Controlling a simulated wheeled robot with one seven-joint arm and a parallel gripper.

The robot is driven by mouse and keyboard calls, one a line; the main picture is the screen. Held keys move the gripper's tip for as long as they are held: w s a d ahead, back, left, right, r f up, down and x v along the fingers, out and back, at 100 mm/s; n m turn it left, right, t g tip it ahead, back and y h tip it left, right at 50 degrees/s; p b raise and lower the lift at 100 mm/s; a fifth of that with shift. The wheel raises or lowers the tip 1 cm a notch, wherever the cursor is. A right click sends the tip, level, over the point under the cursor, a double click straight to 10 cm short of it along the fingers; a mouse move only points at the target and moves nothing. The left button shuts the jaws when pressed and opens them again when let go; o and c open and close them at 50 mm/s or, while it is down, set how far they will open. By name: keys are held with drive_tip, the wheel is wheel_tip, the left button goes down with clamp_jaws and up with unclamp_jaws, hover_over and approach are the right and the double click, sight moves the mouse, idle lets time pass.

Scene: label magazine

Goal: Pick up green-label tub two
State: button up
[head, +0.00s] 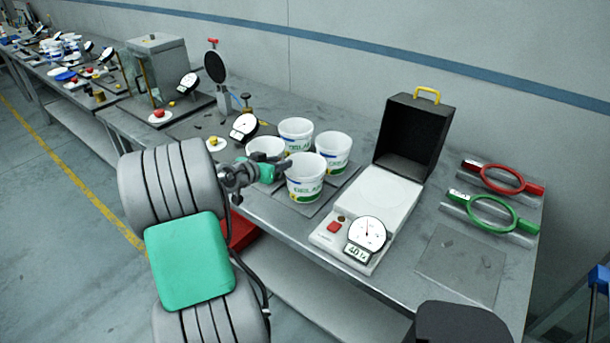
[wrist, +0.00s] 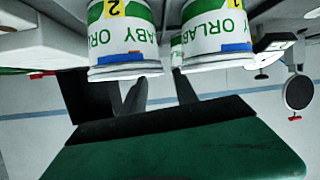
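Tub two (wrist: 122,45) is a white tub with green lettering, a blue patch and a yellow "2"; it appears inverted in the wrist view. In the head view it seems to be the front tub (head: 306,185), though its number is not legible there. My gripper (wrist: 162,88) is open and empty, its two fingers apart. In the head view my gripper (head: 283,163) is beside the front tub's left side, partly overlapping the tub behind; contact cannot be told.
Tub one (wrist: 217,40) is close beside tub two. Other white tubs (head: 333,151) stand behind on the bench. A scale (head: 372,200) with a black open box (head: 413,138) is to the right. A dial gauge (head: 243,127) stands left. Red and green ring tools (head: 492,213) lie far right.

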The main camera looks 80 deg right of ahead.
drive_tip(key=p+x, duration=0.2)
drive_tip(key=x, duration=0.4)
drive_tip(key=shift+w+f, duration=0.1)
drive_tip(key=shift+w, duration=0.05)
drive_tip(key=shift+a, duration=0.1)
drive_tip(key=shift+c, duration=0.5)
clamp_jaws()
idle(0.5)
